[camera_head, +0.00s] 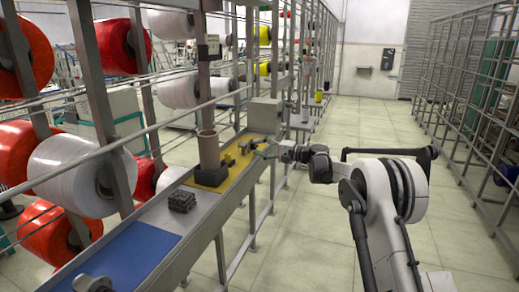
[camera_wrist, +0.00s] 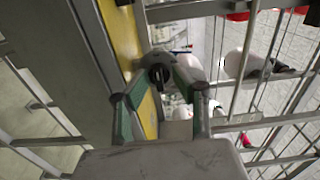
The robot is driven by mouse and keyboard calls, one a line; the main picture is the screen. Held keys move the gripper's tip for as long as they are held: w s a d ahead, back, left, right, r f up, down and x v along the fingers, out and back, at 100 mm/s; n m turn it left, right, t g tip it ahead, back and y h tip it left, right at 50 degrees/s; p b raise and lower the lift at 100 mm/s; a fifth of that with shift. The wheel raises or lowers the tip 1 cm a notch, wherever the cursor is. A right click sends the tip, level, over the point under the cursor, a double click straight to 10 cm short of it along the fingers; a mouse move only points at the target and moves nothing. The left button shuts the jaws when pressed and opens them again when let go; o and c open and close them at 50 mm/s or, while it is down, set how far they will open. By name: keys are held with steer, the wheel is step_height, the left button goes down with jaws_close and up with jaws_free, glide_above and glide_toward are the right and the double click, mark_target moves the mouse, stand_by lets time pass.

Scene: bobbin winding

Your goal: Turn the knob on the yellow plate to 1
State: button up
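The yellow plate (camera_head: 236,171) lies on the long grey bench, and its edge strip (camera_wrist: 121,38) runs down the wrist view. A small dark knob-like part (camera_head: 228,160) stands on the plate in the head view. My gripper (camera_head: 262,150) is at the plate's far right side, low over the bench edge. In the wrist view my gripper's fingers (camera_wrist: 160,78) are apart, with green inner sides. A dark knob (camera_wrist: 158,75) on a grey round body shows between the fingertips. I cannot tell whether the fingers touch it. No number on the plate is readable.
A brown cylinder on a black base (camera_head: 208,149) stands at the plate's near left. A grey box (camera_head: 264,115) stands behind. A black block (camera_head: 182,201) and a blue mat (camera_head: 120,262) are nearer. Spool racks line the left; the aisle floor (camera_head: 310,235) is clear.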

steer(key=shift+f, duration=0.1)
steer(key=v, duration=1.2)
